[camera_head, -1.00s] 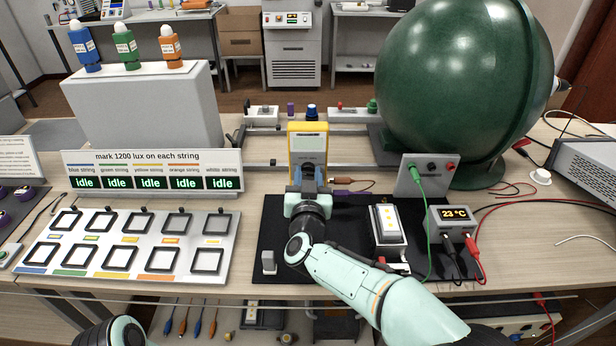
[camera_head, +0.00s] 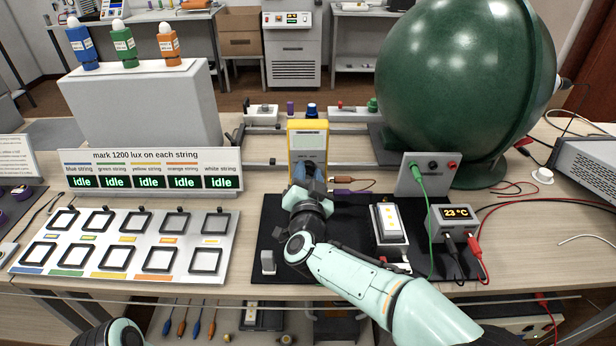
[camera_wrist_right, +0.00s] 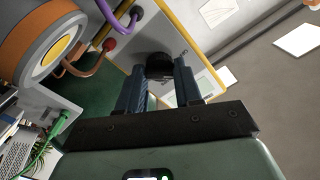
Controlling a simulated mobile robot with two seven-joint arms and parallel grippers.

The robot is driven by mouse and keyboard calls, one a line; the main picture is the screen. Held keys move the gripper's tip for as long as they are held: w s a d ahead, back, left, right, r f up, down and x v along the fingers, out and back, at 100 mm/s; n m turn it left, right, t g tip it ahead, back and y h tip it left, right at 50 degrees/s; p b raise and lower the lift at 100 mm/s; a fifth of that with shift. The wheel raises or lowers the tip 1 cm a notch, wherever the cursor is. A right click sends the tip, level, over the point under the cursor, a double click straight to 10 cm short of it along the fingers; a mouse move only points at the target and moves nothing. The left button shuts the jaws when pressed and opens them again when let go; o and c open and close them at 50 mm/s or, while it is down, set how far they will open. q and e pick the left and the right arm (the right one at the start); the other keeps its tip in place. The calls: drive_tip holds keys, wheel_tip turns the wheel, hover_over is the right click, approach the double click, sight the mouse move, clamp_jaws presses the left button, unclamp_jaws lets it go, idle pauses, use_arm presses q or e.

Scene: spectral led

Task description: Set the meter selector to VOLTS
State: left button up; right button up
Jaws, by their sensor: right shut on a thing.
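The meter (camera_head: 308,128) is a yellow-framed box with a grey display, standing upright at the back of the black mat. Its selector is a round black knob (camera_wrist_right: 158,64) on the face, seen in the right wrist view. My right gripper (camera_head: 311,180) is at the lower part of the meter's face. In the wrist view its two dark fingers (camera_wrist_right: 160,76) sit on either side of the knob, shut on it. The knob's pointer and any VOLTS marking are hidden or too small to read. My left gripper is out of view.
A white lamp block (camera_head: 389,222) and a 23 °C display box (camera_head: 455,228) with cables stand right of my forearm. A large green sphere (camera_head: 465,80) fills the back right.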

drive_tip(key=m, duration=0.2)
drive_tip(key=shift+f+m+b, duration=0.1)
drive_tip(key=shift+m+b, duration=0.2)
drive_tip(key=shift+b, duration=0.1)
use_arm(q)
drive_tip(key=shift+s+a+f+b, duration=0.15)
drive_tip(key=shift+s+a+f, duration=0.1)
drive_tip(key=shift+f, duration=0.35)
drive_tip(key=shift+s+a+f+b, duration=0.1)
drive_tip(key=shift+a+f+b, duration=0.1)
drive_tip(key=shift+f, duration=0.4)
use_arm(e)
drive_tip(key=shift+m, duration=0.9)
drive_tip(key=o, duration=1)
drive_tip(key=shift+o, duration=0.2)
